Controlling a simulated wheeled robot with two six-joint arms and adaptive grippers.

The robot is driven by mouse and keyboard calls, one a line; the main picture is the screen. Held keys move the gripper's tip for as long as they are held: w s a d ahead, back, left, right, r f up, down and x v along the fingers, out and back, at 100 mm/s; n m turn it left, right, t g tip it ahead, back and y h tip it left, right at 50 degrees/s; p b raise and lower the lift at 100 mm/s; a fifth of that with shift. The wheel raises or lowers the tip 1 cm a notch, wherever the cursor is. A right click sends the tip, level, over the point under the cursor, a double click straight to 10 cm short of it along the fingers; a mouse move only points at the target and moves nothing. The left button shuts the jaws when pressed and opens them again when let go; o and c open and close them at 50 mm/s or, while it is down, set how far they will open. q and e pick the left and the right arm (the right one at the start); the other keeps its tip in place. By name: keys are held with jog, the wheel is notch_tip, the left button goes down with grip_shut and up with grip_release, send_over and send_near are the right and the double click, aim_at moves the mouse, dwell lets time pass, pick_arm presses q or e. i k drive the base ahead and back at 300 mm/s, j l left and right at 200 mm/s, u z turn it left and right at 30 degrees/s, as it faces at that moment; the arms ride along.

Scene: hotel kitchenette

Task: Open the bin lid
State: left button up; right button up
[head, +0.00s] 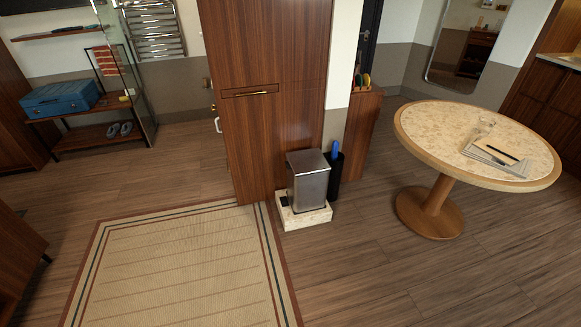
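A silver metal bin (308,182) stands in the middle of the head view, on a low pale stone base (303,218) on the floor. Its lid (307,162) looks shut and flat on top. A small black part (284,201) sits at the front left foot of the bin. Neither of my grippers shows in the head view, and the bin is some distance ahead of me.
A tall wooden cabinet (262,100) stands behind and left of the bin. A black holder (335,175) with a blue item is close on its right. A round table (408,138) stands at right. A striped rug (180,270) lies in front; the wooden floor (370,270) is clear.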

aim_at(310, 161)
jog(key=i+j+u, duration=0.1)
jog(key=i+j, duration=0.45)
jog(key=i+j+u, duration=0.1)
jog(key=i+j, duration=0.45)
jog(key=i, duration=0.15)
jog(key=i+j+u, duration=0.1)
jog(key=i+j, duration=0.35)
jog(key=i, duration=0.2)
